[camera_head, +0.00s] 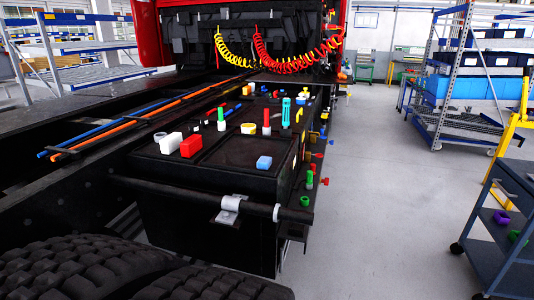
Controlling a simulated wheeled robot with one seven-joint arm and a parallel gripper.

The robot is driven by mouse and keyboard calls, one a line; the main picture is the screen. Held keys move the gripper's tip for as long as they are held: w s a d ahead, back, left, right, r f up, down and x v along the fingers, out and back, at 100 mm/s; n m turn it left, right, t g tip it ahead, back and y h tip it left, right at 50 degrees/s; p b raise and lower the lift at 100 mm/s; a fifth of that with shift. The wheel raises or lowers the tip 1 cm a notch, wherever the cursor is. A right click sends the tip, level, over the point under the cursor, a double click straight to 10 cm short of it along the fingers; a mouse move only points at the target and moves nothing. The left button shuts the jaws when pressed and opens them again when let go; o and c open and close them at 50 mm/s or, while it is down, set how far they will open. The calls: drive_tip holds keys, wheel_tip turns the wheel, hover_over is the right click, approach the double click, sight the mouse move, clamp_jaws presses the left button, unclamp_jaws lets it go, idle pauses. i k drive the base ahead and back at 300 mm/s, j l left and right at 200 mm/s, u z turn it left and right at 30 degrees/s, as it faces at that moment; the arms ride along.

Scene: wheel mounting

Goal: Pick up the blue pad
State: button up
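A small blue pad (264,162) with a paler side lies flat on top of a black box (225,180) on the truck frame, close to the box's front right edge. It stands apart from the other pieces, with bare black surface around it. My gripper is not in view.
A red block (191,146), a white block (171,143) and several coloured pegs stand on the box. Pegs stick out of its right side. A black bar (180,193) and tyres (90,270) are in front. Clear floor lies right, before a cart (500,220).

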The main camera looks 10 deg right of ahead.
sight(265, 162)
drive_tip(key=i+l+z, duration=0.3)
drive_tip(key=i, duration=0.25)
drive_tip(key=i+l+z, duration=0.3)
drive_tip(key=i, duration=0.3)
drive_tip(key=i+z, duration=0.3)
drive_tip(key=i, duration=0.25)
drive_tip(key=i+l+u, duration=0.1)
drive_tip(key=i+u, duration=0.3)
drive_tip(key=i+l+u, duration=0.25)
drive_tip(key=i+u, duration=0.15)
drive_tip(key=i, duration=0.15)
